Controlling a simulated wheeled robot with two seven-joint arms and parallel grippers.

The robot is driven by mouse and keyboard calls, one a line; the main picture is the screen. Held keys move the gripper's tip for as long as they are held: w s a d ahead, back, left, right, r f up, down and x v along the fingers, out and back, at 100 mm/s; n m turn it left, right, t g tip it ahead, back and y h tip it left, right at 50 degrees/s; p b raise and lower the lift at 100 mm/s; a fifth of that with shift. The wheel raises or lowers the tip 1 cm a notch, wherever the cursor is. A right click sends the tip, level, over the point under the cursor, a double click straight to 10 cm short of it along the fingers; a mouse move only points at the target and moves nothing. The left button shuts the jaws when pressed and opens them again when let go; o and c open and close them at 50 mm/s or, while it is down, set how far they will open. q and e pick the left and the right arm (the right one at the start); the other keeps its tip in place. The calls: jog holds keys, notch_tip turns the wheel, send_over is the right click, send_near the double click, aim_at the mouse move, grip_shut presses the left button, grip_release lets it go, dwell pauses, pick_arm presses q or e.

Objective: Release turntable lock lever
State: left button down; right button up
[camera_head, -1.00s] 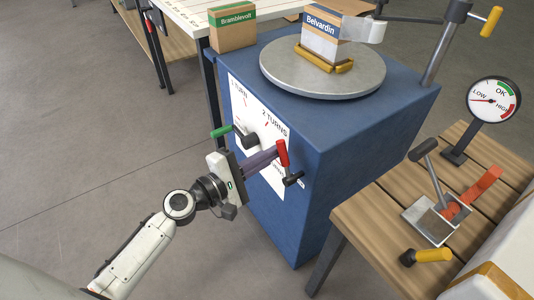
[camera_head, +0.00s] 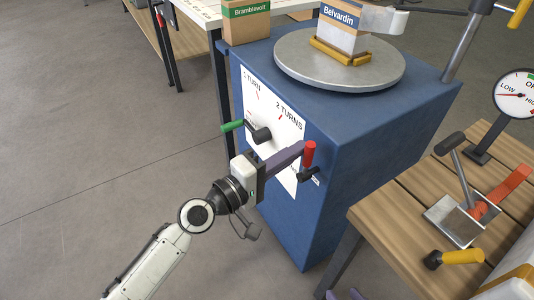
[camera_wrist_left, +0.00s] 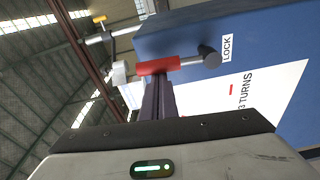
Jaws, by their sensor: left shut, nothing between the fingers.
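The lock lever has a red grip (camera_head: 310,152) standing up from a black hub (camera_head: 309,175) on the blue cabinet's front, near its right edge. In the left wrist view the red grip (camera_wrist_left: 157,67) lies just beyond the fingertips, with a LOCK label (camera_wrist_left: 227,48) by the hub. My left gripper (camera_head: 301,150) is shut and empty, its purple fingers reaching to the grip's left side. I cannot tell whether they touch it. Two purple tips, apparently my right gripper (camera_head: 343,294), barely show at the bottom edge.
The blue cabinet (camera_head: 365,150) carries a round turntable (camera_head: 300,70) with the Belvardin box (camera_head: 338,30). A green-handled crank (camera_head: 232,126) sticks out left of the lever. A wooden bench (camera_head: 400,215) with a gauge (camera_head: 516,94) and another lever stands at right. Open floor lies left.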

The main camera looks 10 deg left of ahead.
aim_at(311, 158)
pick_arm(q)
jog(key=m, duration=0.1)
jog(key=s+d+m+b, duration=0.1)
jog(key=shift+s+d+m, duration=0.2)
jog(key=shift+s+m, duration=0.05)
jog(key=shift+m, duration=0.05)
jog(key=shift+s+d+m+h+b, duration=0.25)
jog(key=shift+m+h+b, duration=0.1)
jog(key=shift+m, duration=0.25)
jog(key=shift+s+m, duration=0.2)
jog(key=shift+m, duration=0.1)
jog(key=shift+d, duration=0.1)
jog(key=shift+s, duration=0.1)
pick_arm(e)
jog(key=shift+w+a+f, duration=0.3)
jog(key=shift+f, duration=0.15)
pick_arm(q)
jog(key=shift+d+f, duration=0.1)
pick_arm(e)
jog(key=shift+s, duration=0.1)
